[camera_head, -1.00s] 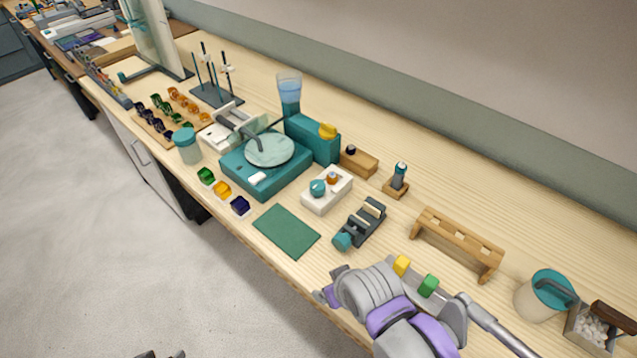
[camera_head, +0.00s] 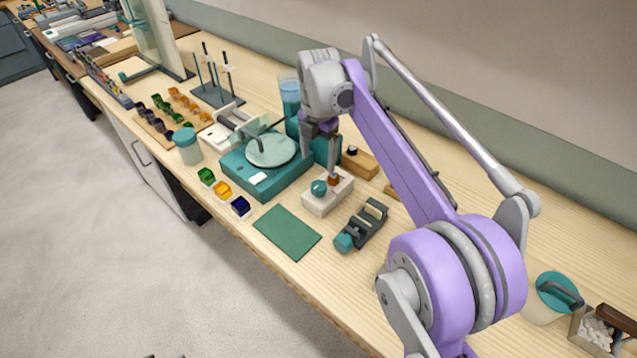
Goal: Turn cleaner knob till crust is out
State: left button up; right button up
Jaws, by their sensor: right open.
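A small white block (camera_head: 338,198) stands on the bench, with a round teal knob (camera_head: 319,187) on its near left and a small orange-brown part (camera_head: 334,179) at its back. It looks like the cleaner, though I cannot be sure. My right gripper (camera_head: 320,157) points down just above and behind this block. Its fingers are apart, with nothing seen between them. One fingertip appears very close to the orange-brown part; I cannot tell if it touches. Any crust is too small to make out. My left gripper is not in view.
A teal machine with a round pale plate (camera_head: 270,150) stands left of the block. A dark clamp with a teal knob (camera_head: 344,243) and a green mat (camera_head: 287,232) lie in front. My right arm hides much of the bench to the right.

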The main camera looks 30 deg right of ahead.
aim_at(319, 186)
jog(key=shift+n, duration=0.8)
jog(key=f, duration=0.7)
jog(key=w+f+b, duration=0.1)
jog(key=f, duration=0.3)
jog(key=shift+d, duration=0.3)
jog(key=shift+c, duration=0.2)
jog(key=shift+r, duration=0.1)
grip_shut()
jog(key=shift+m, duration=0.4)
